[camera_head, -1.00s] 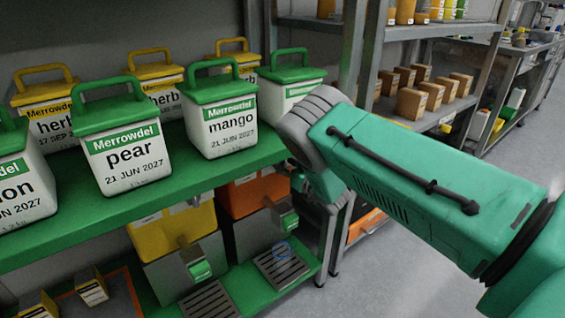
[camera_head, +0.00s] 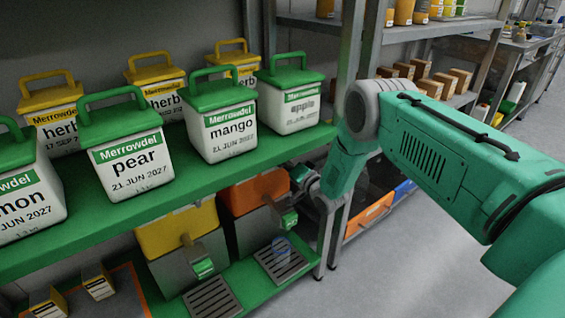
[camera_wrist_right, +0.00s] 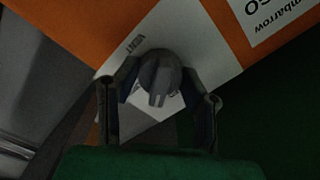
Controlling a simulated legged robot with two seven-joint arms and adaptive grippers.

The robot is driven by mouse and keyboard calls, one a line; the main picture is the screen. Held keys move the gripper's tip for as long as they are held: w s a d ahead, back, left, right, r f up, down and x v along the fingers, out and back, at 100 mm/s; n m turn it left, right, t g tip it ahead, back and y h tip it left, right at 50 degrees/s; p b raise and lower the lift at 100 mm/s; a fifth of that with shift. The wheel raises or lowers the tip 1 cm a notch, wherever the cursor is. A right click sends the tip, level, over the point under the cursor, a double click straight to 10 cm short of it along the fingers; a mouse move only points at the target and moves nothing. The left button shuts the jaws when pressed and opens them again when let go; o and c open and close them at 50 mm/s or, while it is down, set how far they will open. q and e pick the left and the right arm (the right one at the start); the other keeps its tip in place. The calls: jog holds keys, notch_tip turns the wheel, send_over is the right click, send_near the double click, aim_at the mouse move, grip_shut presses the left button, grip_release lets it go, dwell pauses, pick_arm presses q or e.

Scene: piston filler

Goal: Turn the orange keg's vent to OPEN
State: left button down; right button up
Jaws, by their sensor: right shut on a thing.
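The orange keg (camera_head: 250,196) stands on the lower green shelf in the head view, on a grey base. In the right wrist view its orange face (camera_wrist_right: 65,35) carries a white label, partly cut off. The vent (camera_wrist_right: 158,72) is a dark grey round knob with a bar handle pointing down in that picture. VENT is printed beside it, upside down. A white plate lies partly under the knob; its other words are unreadable. My right gripper (camera_wrist_right: 162,82) has a finger on each side of the knob and is shut on it. My left gripper is out of view.
A yellow keg (camera_head: 178,232) with a green tap stands left of the orange one. Drip grates (camera_head: 280,262) lie in front of both. The green upper shelf (camera_head: 165,205) with lidded tubs is close above. A grey shelf post (camera_head: 330,235) stands close on the right.

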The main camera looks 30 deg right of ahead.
jog(key=m, duration=0.2)
jog(key=shift+s+d+f+m, duration=0.15)
jog(key=shift+f+m, duration=0.1)
jog(key=shift+m, duration=0.15)
jog(key=shift+m+b, duration=0.85)
jog(key=shift+m, duration=1.05)
jog(key=shift+f, duration=0.1)
jog(key=o, duration=1.1)
jog(key=shift+o, duration=0.2)
jog(key=shift+s, duration=0.3)
jog(key=s+d, duration=0.1)
jog(key=s, duration=1)
